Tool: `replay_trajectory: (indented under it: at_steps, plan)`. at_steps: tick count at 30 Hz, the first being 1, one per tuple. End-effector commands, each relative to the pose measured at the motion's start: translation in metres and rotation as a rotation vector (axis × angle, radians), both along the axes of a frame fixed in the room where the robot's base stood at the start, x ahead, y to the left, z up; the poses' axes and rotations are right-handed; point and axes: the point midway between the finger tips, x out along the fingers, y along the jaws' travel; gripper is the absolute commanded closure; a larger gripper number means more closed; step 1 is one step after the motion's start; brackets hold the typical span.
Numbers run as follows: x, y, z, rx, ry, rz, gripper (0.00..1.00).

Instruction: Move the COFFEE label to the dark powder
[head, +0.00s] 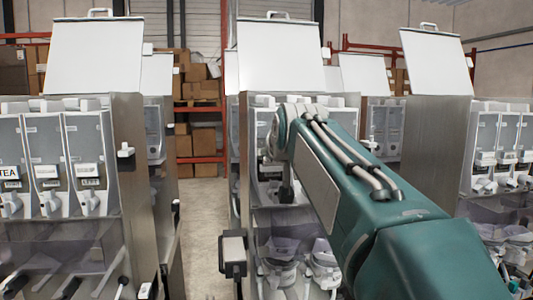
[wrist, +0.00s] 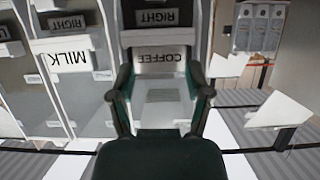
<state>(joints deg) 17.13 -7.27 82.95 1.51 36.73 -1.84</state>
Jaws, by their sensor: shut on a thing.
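The white COFFEE label (wrist: 160,60) shows upside down in the wrist view, in front of a canister with a plate marked RIGHT (wrist: 156,18). My gripper (wrist: 163,78) has a finger at each side of the COFFEE label and is shut on it. The label looks very near or touching the canister front; I cannot tell which. A MILK label (wrist: 68,61) sits on the neighbouring canister to the left. In the head view my arm hides the gripper and the COFFEE label.
Dispenser machines with raised white lids (head: 95,55) stand in a row. The left machine carries a TEA label (head: 9,172) and other labels. An open aisle (head: 203,210) lies between the left and middle machines.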

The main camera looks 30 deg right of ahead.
Motion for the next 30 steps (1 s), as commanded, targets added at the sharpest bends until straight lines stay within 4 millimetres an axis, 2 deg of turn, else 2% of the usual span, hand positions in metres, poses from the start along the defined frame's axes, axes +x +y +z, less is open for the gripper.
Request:
replay_trajectory:
  at_steps: [2, 3, 5, 6, 20, 23, 30]
  plan:
    - [0.000, 0.000, 0.000, 0.000, 0.000, 0.000, 0.54]
    - [0.000, 0.000, 0.000, 0.000, 0.000, 0.000, 0.31]
    - [0.000, 0.000, 0.000, 0.000, 0.000, 0.000, 0.05]
    - [0.000, 0.000, 0.000, 0.000, 0.000, 0.000, 0.00]
    - [-0.003, 0.001, 0.002, 0.000, -0.001, 0.000, 0.00]
    - [-0.012, 0.004, 0.006, -0.001, -0.004, 0.000, 0.00]
    - [-0.056, 0.017, 0.025, -0.001, -0.005, 0.000, 0.00]
